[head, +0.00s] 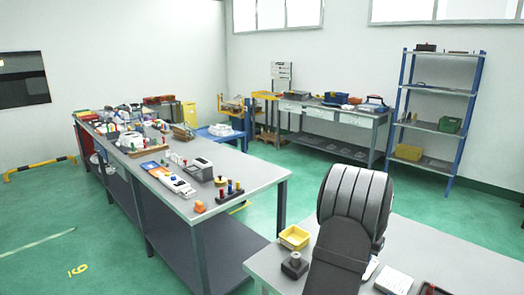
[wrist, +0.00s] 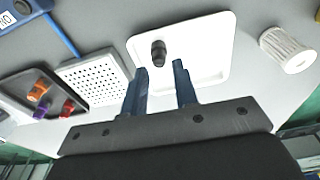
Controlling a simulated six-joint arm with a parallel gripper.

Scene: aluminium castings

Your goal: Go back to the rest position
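My gripper (wrist: 160,68) shows in the wrist view with two blue fingers apart and nothing between them. It is above a grey table top. Beyond the fingertips, a small dark cylindrical part (wrist: 158,53) is on a white tray (wrist: 212,55). The part appears apart from the fingers. In the head view my dark arm covers part of the near table at the lower right, and the gripper is hidden there.
In the wrist view, a perforated white box (wrist: 93,82), a dark tray (wrist: 72,98) of coloured parts and a white ribbed cylinder (wrist: 287,50) surround the white tray. In the head view, a yellow bin (head: 294,237) and a dark block (head: 294,266) stand left of my arm.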

